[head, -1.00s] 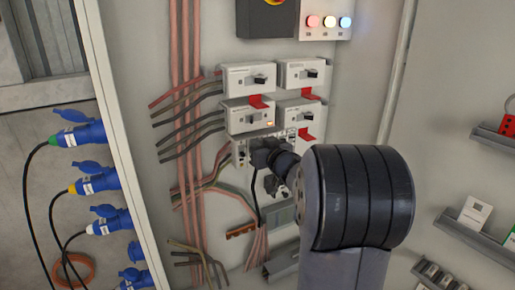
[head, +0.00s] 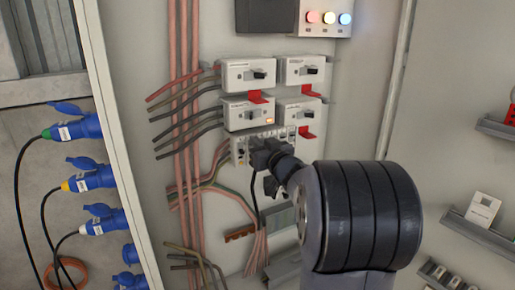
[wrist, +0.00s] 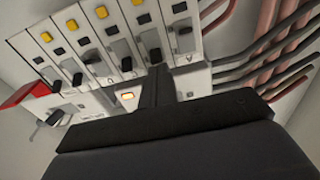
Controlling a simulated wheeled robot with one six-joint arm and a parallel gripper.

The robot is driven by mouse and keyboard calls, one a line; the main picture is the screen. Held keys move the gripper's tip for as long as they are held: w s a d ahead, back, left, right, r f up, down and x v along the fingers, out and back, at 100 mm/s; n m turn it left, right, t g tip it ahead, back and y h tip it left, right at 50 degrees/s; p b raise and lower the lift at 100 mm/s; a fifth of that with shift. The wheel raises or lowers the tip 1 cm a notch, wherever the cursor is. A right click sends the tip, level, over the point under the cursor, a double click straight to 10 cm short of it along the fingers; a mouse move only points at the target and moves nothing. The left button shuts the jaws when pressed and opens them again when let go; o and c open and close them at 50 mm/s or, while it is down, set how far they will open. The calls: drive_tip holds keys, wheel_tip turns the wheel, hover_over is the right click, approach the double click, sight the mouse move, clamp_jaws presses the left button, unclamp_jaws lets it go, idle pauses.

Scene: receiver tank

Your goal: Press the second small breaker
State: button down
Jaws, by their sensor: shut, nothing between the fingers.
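The row of small breakers (head: 285,133) runs across the panel below the large breakers in the head view. My gripper (head: 258,146) is in front of its left part and hides some of it. In the wrist view the small breakers (wrist: 122,48) are white modules with black levers, several with yellow buttons. My gripper (wrist: 157,72) is shut and empty, its tips close to the levers toward the right part of the row. I cannot tell if the tips touch a lever. The breaker numbering is not readable.
Large breakers (head: 249,74) with red tags sit above the row. Cables (head: 185,130) run down its left side. A lit amber lamp (wrist: 127,96) shows in the wrist view. Blue plugs (head: 85,130) are at the left, and shelves (head: 480,232) are on the right wall.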

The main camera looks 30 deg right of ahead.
drive_tip(key=shift+f+t+b, duration=0.3)
drive_tip(key=shift+b, duration=0.7)
drive_tip(key=t+b, duration=0.1)
drive_tip(key=b, duration=0.2)
drive_tip(key=shift+s+f, duration=0.15)
drive_tip(key=shift+f, duration=0.2)
drive_tip(key=b, duration=0.3)
drive_tip(key=shift+f+t, duration=0.15)
drive_tip(key=shift+t, duration=0.25)
drive_tip(key=t+b, duration=0.1)
drive_tip(key=b, duration=0.3)
drive_tip(key=f+t+b, duration=0.1)
drive_tip(key=b, duration=0.4)
drive_tip(key=shift+s+f+t, duration=0.1)
drive_tip(key=shift+f+t, duration=0.15)
drive_tip(key=shift+t, duration=0.15)
drive_tip(key=shift+r+t+b, duration=0.15)
drive_tip(key=shift+t+b, duration=0.25)
drive_tip(key=shift+b, duration=0.55)
